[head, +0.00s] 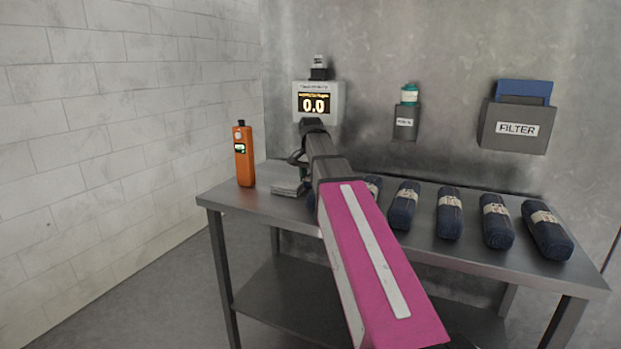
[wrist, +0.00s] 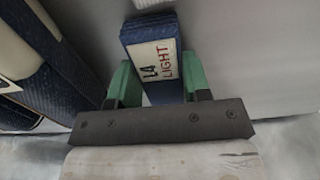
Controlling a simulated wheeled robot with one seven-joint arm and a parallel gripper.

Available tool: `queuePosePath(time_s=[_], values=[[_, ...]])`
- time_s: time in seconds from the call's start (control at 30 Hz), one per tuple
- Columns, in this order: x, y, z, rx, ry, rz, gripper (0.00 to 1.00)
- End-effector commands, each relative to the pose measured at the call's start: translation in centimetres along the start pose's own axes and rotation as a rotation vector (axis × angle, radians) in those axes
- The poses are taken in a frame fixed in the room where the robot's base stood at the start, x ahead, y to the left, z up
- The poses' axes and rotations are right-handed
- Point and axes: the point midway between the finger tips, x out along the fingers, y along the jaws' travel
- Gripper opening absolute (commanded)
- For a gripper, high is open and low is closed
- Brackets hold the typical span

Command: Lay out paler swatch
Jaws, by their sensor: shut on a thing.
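A dark blue swatch (wrist: 146,32) with a white label reading "LIGHT", and what looks like "L4", shows in the wrist view. My gripper (wrist: 158,82) has its two green fingers shut on it, one on each side. In the head view my gripper (head: 298,160) is over the left part of the steel table, and my arm hides most of it. The swatch cannot be made out there. A small grey block or stack (head: 288,188) lies on the table just below my gripper; I cannot tell what it is.
Several dark blue rolls (head: 449,213) with pale bands lie in a row on the table (head: 480,256). An orange handheld meter (head: 244,160) stands at the left end. A display (head: 318,102) reading 0.0, a bottle holder (head: 405,122) and a FILTER box (head: 515,128) are on the wall.

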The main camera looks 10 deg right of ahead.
Motion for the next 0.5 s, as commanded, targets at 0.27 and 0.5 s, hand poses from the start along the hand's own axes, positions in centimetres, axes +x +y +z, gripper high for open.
queuePosePath(time_s=[0.27, 0.5], values=[[0.09, 0.00, -0.01, 0.000, 0.000, 0.000, 0.20], [0.25, 0.00, -0.01, 0.000, 0.000, 0.000, 0.70]])
